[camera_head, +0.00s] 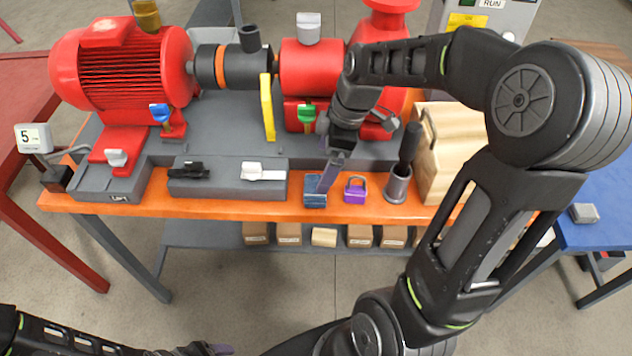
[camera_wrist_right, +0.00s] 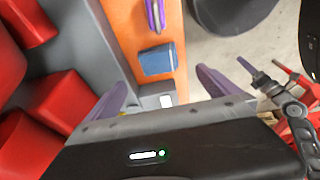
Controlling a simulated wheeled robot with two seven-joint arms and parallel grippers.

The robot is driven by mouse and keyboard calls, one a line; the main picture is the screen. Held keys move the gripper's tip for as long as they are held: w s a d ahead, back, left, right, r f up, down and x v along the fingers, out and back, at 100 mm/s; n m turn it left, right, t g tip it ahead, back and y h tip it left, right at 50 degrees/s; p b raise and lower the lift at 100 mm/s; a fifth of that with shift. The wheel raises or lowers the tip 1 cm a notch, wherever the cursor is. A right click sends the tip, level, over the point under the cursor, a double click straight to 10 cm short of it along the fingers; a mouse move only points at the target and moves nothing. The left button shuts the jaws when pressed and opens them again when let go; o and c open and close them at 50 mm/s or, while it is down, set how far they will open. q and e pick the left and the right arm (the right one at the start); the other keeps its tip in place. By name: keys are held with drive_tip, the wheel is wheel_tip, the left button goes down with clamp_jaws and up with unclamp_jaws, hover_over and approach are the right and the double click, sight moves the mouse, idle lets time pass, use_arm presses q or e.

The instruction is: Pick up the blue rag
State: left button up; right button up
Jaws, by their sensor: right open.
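The blue rag (camera_head: 315,192) is a small folded block on the orange tabletop, near its front edge. In the right wrist view the rag (camera_wrist_right: 158,60) lies ahead of my fingers, between their lines. My right gripper (camera_head: 331,168) is open and empty, pointing down just above the rag and partly covering it in the head view. Its two purple fingers stand wide apart in the right wrist view (camera_wrist_right: 162,90). My left gripper (camera_head: 205,349) shows only partly at the bottom edge, away from the table.
A purple padlock (camera_head: 355,190) sits just right of the rag, then a dark cup (camera_head: 398,185) with a black handle in it. A grey block with switches (camera_head: 228,180) stands to the left. The red pump (camera_head: 310,68) rises behind. A wooden box (camera_head: 452,150) is at right.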

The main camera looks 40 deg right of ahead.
sight(311, 199)
drive_tip(key=shift+s+a+r, duration=0.1)
drive_tip(key=shift+x, duration=1.4)
drive_tip(key=shift+f+p, duration=0.35)
drive_tip(key=shift+p, duration=0.05)
drive_tip(key=x, duration=0.2)
drive_tip(key=p+x, duration=0.1)
drive_tip(key=shift+s+f, duration=0.1)
drive_tip(key=shift+f, duration=0.7)
drive_tip(key=shift+c, duration=0.3)
drive_tip(key=c, duration=1.3)
